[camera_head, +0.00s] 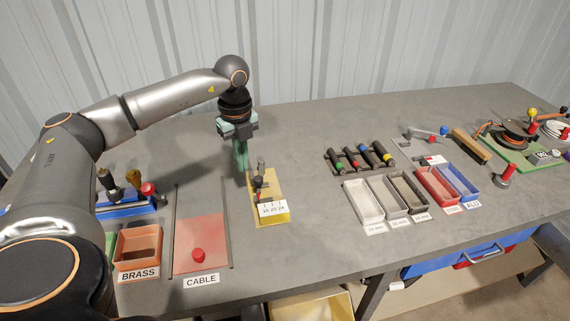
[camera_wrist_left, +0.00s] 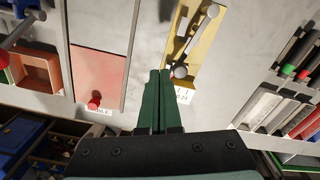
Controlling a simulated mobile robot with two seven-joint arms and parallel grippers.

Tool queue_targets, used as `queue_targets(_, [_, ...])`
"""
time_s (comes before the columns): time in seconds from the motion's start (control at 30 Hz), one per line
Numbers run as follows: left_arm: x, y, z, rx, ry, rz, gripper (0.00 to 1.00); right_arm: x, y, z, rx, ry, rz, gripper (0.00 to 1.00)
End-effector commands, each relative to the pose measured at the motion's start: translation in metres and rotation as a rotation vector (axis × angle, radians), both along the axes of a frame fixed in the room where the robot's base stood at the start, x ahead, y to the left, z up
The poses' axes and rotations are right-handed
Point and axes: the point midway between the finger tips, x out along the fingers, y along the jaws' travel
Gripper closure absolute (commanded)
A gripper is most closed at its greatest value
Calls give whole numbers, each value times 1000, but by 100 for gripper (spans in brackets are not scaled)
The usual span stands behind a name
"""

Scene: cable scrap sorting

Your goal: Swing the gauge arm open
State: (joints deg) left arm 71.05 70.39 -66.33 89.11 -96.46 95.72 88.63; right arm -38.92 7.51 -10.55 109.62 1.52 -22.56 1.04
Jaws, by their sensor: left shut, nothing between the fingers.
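The gauge (camera_head: 281,187) is a yellow plate with a white number label on its front, standing mid-table. The gauge arm (camera_head: 261,181) is a small grey and dark piece along its left side. In the left wrist view the gauge plate (camera_wrist_left: 182,20) lies ahead and right of the fingers, and the grey arm (camera_wrist_left: 197,38) runs slantwise over it with rounded ends. My left gripper (camera_head: 242,167) has its green fingers shut and empty, pointing down just behind and left of the gauge. The fingers (camera_wrist_left: 160,74) look close beside the plate; contact cannot be told.
Left of the gauge lie a red CABLE area (camera_head: 199,236) with a red knob and a BRASS bin (camera_head: 138,247). To the right are several bins (camera_head: 363,203) and a rack of coloured-ended rods (camera_head: 360,160). The table behind the gauge is clear.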

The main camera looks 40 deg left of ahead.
Motion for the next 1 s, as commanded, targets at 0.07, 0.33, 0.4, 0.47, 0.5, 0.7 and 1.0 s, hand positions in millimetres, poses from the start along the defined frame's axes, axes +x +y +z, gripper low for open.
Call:
queue_targets(0.07, [0,0,-14,0,-1,-1,100,0,0,-13,0,0,0,50])
queue_targets(0.33, [0,-1,-41,-2,-2,-2,100,0,0,-39,0,-1,0,50])
queue_targets(0.4, [0,-1,-48,-1,-1,-3,100,0,1,-45,1,2,3,50])
queue_targets(0.47, [0,-1,-54,-1,-1,-3,100,1,3,-50,3,5,6,50])
queue_targets(0.5, [0,-1,-58,-2,-2,-2,100,0,4,-54,4,9,8,50])
queue_targets(0.7, [16,-18,-51,-2,-3,-6,100,3,7,-46,8,3,13,50])
queue_targets(1.0, [35,-40,-51,-3,-3,-5,100,7,11,-45,13,-5,19,50])
